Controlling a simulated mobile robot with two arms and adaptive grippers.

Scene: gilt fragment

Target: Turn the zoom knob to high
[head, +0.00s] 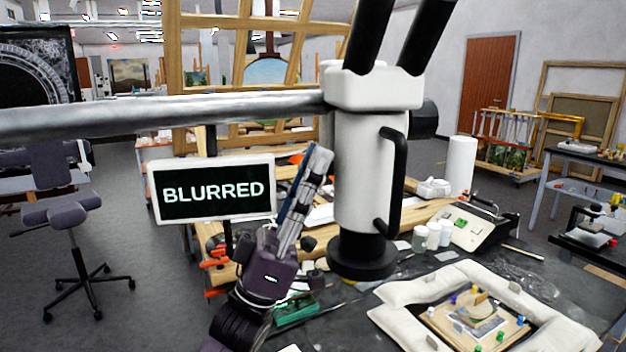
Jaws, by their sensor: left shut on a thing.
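A white stereo microscope (358,185) with black eyepieces hangs from a thick horizontal boom above the dark worktable. A black round knob (425,118) sticks out from the right side of its head. My left gripper (318,160) reaches up from below to the left side of the microscope body. Its fingers are closed at what appears to be the zoom knob on that side, mostly hidden by the fingers. A screen (213,188) left of the gripper reads "BLURRED". My right gripper is out of view.
A padded frame (400,318) with a small fragment and colored pieces lies on the worktable at lower right. White jars (433,235) and a device with a green display (470,228) stand behind it. The microscope's black handle (391,180) juts out to the right.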

